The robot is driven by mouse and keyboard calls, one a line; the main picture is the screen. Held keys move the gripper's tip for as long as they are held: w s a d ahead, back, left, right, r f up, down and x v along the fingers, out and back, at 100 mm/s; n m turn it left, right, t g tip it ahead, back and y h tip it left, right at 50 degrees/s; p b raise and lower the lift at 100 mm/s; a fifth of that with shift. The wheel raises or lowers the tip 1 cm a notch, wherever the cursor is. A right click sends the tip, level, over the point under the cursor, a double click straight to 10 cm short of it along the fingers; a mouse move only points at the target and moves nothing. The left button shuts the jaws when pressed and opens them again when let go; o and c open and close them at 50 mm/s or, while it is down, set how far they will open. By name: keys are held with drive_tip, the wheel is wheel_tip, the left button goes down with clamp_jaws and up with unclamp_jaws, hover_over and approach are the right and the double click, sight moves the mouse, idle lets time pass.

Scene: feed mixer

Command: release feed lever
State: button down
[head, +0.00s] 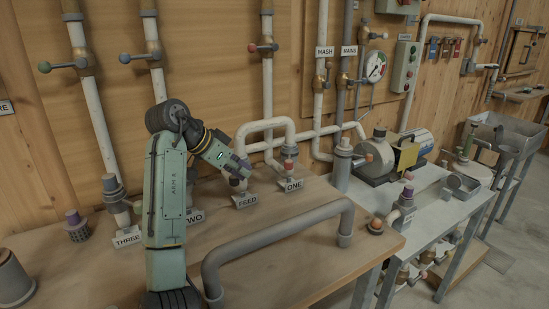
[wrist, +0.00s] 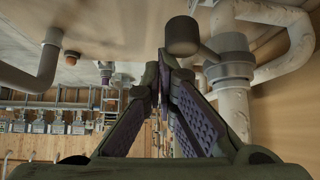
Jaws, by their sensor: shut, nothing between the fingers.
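The FEED sign (head: 246,201) stands on the wooden bench top at the foot of a white pipe. My gripper (head: 244,170) is just above it in the head view and hides most of the valve there. In the wrist view, a lever with a dark grey round knob (wrist: 182,36) runs to a grey collar (wrist: 232,62) on a white pipe; it appears to be the feed lever. My gripper also shows in the wrist view (wrist: 162,65), its fingers shut and empty. The fingertips are just left of the knob; I cannot tell whether they touch it.
A valve with a red knob (head: 290,165) stands by the ONE sign (head: 293,185), right of FEED. The TWO sign (head: 195,216) and THREE sign (head: 127,238) are to the left. A bent grey rail (head: 275,233) crosses the bench front. White pipes rise along the wooden wall.

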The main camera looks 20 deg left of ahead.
drive_tip(key=shift+s+a+f, duration=0.15)
drive_tip(key=shift+s+a, duration=0.1)
drive_tip(key=shift+a, duration=0.2)
drive_tip(key=v, duration=1.1)
drive_tip(key=shift+r, duration=0.55)
drive_tip(key=shift+d, duration=0.25)
